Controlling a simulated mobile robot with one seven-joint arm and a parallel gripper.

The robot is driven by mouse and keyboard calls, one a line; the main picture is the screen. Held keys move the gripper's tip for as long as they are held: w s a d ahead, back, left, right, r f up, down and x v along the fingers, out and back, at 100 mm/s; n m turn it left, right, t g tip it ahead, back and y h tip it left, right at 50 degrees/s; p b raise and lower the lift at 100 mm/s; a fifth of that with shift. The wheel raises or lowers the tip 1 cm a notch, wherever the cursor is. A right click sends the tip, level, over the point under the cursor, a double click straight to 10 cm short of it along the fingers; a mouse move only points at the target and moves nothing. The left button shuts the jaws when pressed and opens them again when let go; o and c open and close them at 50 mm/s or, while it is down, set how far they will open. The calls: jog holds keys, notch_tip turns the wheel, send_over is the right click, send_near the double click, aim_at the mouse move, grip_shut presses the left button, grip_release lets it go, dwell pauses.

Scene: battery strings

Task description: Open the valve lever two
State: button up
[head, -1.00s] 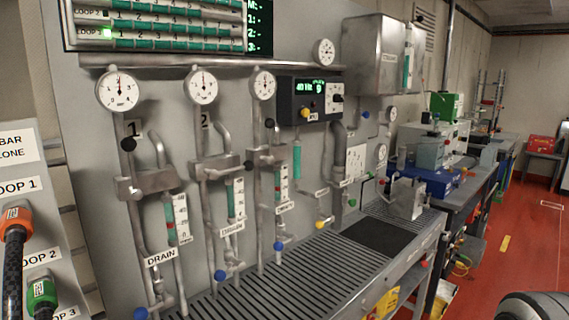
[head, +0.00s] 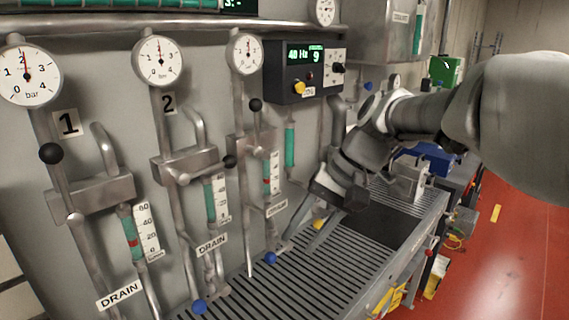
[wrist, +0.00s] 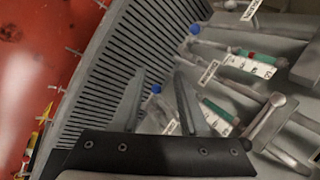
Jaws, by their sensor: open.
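Valve lever two is a thin metal rod with a black ball knob (head: 230,161). It sticks out sideways to the right from the pipework under the "2" label (head: 168,103) in the head view, close to horizontal. My gripper (head: 300,244) is to the right of and below that lever, apart from it, low over the slatted bench. Its two fingers are spread and empty. In the wrist view my gripper (wrist: 160,72) is also open, with nothing between the fingers. I cannot make out lever two for certain in the wrist view.
Lever one's black knob (head: 50,153) and lever three's black knob (head: 255,104) both stand up. Gauges, pipes and flow tubes crowd the panel. The slatted bench (head: 250,298) has blue knobs above its back edge. Red floor (head: 490,270) is clear at the right.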

jog(key=w+a+r+g+y, duration=0.1)
jog(key=w+a+y, duration=0.1)
jog(key=w+y, duration=0.15)
jog(key=w+a+r+y, duration=0.1)
jog(key=w+a+y, duration=0.1)
jog(key=w, duration=0.3)
jog(key=n+y+b, duration=0.1)
jog(key=y+b, duration=0.1)
jog(key=y, duration=0.3)
send_near(217, 167)
jog(key=a, duration=0.3)
jog(key=a+f, duration=0.1)
jog(key=a, duration=0.3)
jog(key=a+p, duration=0.1)
jog(key=a, duration=0.2)
jog(key=shift+s+a+f, duration=0.35)
grip_shut()
